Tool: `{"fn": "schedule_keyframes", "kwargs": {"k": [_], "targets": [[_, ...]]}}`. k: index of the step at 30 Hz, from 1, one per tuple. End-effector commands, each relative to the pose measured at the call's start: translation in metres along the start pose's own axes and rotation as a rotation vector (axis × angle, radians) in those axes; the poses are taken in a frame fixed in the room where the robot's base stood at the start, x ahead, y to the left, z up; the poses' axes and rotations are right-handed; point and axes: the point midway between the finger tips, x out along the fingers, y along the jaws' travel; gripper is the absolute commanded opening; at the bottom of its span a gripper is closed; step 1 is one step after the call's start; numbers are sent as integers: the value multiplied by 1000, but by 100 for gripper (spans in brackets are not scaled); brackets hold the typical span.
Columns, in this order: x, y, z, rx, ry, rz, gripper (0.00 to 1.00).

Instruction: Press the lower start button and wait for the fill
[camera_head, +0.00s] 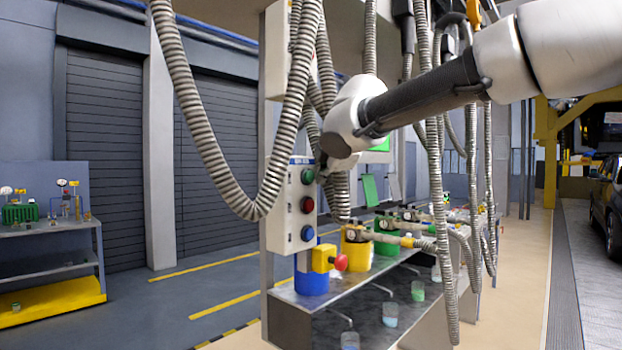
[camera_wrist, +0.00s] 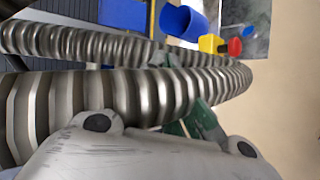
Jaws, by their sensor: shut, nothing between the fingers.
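A white button panel (camera_head: 290,207) stands upright at the front end of the bench. It carries a green button (camera_head: 308,176) on top, a red button (camera_head: 307,204) in the middle and a blue button (camera_head: 307,233) at the bottom. My gripper (camera_head: 324,173) is at the panel's right side, near the green button and above the blue one. It is shut and empty. The wrist hides part of it, and I cannot tell whether it touches the panel. A yellow box (camera_head: 323,258) with a red knob (camera_head: 341,262) is below; both also show in the wrist view (camera_wrist: 210,44).
Thick ribbed hoses (camera_head: 215,150) hang in front of the panel and around my arm; they cross the wrist view (camera_wrist: 130,95). Blue (camera_head: 311,281) and green (camera_head: 387,244) containers stand on the bench. Small cups (camera_head: 390,314) are on the lower shelf.

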Motion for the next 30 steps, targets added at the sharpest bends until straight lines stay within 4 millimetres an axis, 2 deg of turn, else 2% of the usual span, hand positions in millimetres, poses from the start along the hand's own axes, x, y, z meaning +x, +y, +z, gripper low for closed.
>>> {"fn": "schedule_keyframes", "kwargs": {"k": [30], "targets": [[6,5,-4,0,0,0,0]]}}
